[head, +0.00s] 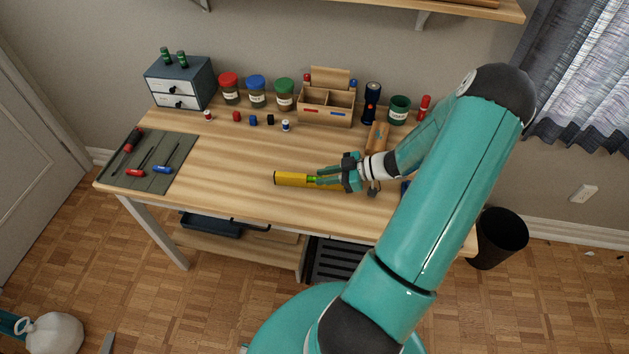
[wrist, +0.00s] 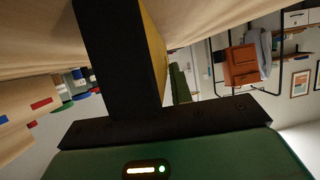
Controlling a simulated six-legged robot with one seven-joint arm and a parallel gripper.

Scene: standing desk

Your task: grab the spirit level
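The spirit level is a yellow bar (head: 290,179) with a dark end cap and a green vial, lying near the front middle of the desk. My gripper (head: 318,177) reaches over it from the right in the head view, its fingers over or beside the middle of the bar. The gripper hides part of the level's right side. In the wrist view a dark finger (wrist: 115,60) fills the upper middle, with a yellow strip (wrist: 153,45) right against it. I cannot tell whether the fingers press on the level.
A wooden block-like tool (head: 377,137) lies behind my gripper. Jars, a wooden organizer (head: 326,118), a flashlight (head: 372,103) and a drawer box (head: 180,84) line the back. A dark mat (head: 150,180) with screwdrivers lies at left. The desk between mat and level is clear.

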